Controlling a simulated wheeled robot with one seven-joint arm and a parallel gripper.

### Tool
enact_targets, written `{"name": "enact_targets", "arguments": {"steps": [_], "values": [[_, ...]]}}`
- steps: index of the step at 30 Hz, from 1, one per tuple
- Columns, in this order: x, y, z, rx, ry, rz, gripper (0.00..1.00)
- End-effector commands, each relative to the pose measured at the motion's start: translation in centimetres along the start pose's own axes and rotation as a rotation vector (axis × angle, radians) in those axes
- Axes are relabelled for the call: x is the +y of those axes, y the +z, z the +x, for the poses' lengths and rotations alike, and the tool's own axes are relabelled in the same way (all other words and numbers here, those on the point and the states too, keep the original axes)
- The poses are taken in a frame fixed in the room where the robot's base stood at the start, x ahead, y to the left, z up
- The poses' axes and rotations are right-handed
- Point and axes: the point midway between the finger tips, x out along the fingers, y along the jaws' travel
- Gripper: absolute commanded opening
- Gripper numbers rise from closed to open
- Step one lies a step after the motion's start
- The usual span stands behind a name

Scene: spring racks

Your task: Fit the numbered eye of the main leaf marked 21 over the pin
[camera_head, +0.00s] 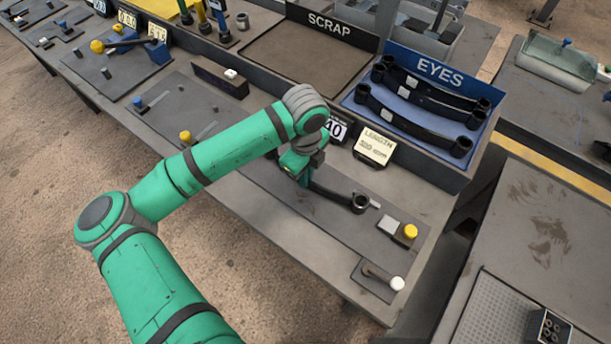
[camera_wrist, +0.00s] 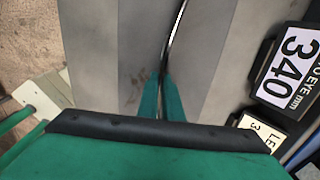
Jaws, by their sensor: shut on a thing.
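My gripper (camera_head: 303,172) is shut on a dark leaf (camera_head: 330,193) and holds it over the grey front bench. The leaf ends at the right in a round dark eye (camera_head: 360,203). In the wrist view the green fingertips (camera_wrist: 161,98) close on the leaf's thin edge (camera_wrist: 175,42), which curves away from them. I cannot read a number 21 on it. Its other end is hidden by my arm. A small pale piece (camera_head: 375,204) shows just right of the eye; I cannot tell whether it is the pin, or whether the eye touches it.
A yellow knob (camera_head: 411,231) and a white-ended cylinder (camera_head: 397,284) stand near the bench's right end. The blue EYES tray (camera_head: 402,68) holds two leaves behind. A 340 mm sign (camera_wrist: 292,68) and length card (camera_head: 375,147) stand close. The SCRAP tray (camera_head: 300,50) looks empty.

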Motion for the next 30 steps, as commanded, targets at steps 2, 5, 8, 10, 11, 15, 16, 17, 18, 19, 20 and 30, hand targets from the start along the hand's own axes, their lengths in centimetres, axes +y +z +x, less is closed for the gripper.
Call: {"name": "enact_targets", "arguments": {"steps": [2, 5, 8, 10, 11, 15, 16, 17, 18, 19, 20, 30], "values": [[-0.05, 0.08, -0.11, -0.001, -0.002, 0.000, 0.00], [-0.05, 0.13, -0.11, -0.001, -0.002, 0.000, 0.00], [-0.05, 0.17, -0.11, -0.001, -0.002, -0.001, 0.13], [-0.04, 0.16, -0.10, -0.001, -0.002, -0.001, 0.28], [-0.04, 0.16, -0.09, -0.001, -0.002, -0.001, 0.28], [-0.02, 0.14, -0.05, -0.001, -0.001, 0.000, 0.28], [-0.02, 0.13, -0.05, -0.001, -0.001, 0.000, 0.28], [0.03, 0.09, 0.07, 0.000, 0.002, 0.000, 0.32], [0.04, 0.09, 0.07, 0.000, 0.002, 0.000, 0.42], [0.03, 0.09, 0.07, 0.000, 0.002, 0.000, 0.46], [0.03, 0.09, 0.06, 0.000, 0.001, 0.000, 0.46], [-0.02, 0.12, -0.31, -0.001, 0.000, 0.000, 0.46]]}}
